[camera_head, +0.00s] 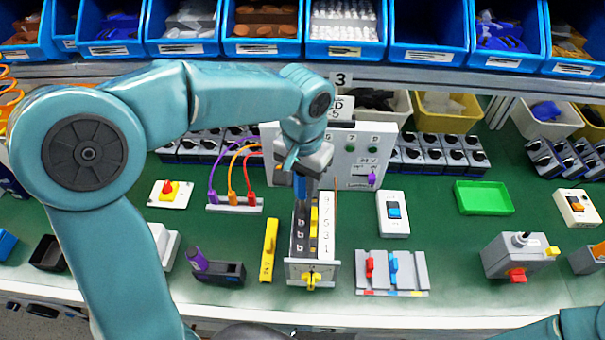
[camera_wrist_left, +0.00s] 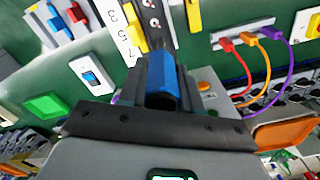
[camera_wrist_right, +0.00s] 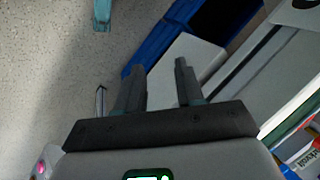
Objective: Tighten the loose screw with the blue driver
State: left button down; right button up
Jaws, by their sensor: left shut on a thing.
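The blue driver (camera_head: 299,187) hangs upright in my left gripper (camera_head: 303,168), over the back end of a device with a dark screw strip (camera_head: 301,243) and a white numbered scale (camera_head: 326,230). In the left wrist view, my left gripper (camera_wrist_left: 160,85) is shut on the driver's blue handle (camera_wrist_left: 164,75). Several screws show on the dark strip (camera_wrist_left: 153,15) there. I cannot tell which screw is loose, or whether the driver's tip touches one. In the right wrist view, my right gripper (camera_wrist_right: 158,80) is open and empty, away from the device.
A yellow block (camera_head: 269,250) and a plug board with cables (camera_head: 234,205) lie left of the device. A blue rocker switch (camera_head: 393,212) and a lever unit (camera_head: 392,285) are to its right. A grey panel (camera_head: 345,150) stands behind. Free green mat lies around the green tray (camera_head: 484,197).

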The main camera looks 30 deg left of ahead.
dwell(0.8)
pick_arm(q)
jog(key=m+p, duration=0.1)
jog(key=m, duration=0.3)
jog(key=shift+d+r+m, duration=0.1)
jog(key=shift+m, duration=0.3)
jog(key=m+p, duration=0.1)
jog(key=m, duration=0.2)
jog(key=shift+f+m, duration=0.25)
jog(key=shift+m, duration=0.05)
jog(key=m+p, duration=0.1)
jog(key=m, duration=0.2)
jog(key=shift+s+r+m+p, duration=0.15)
jog(key=shift+r+m+p, duration=0.05)
jog(key=shift+m+p, duration=0.2)
jog(key=m+p, duration=0.1)
jog(key=m, duration=0.2)
jog(key=shift+d, duration=0.1)
jog(key=shift+f+m, duration=0.2)
jog(key=shift+m, duration=0.4)
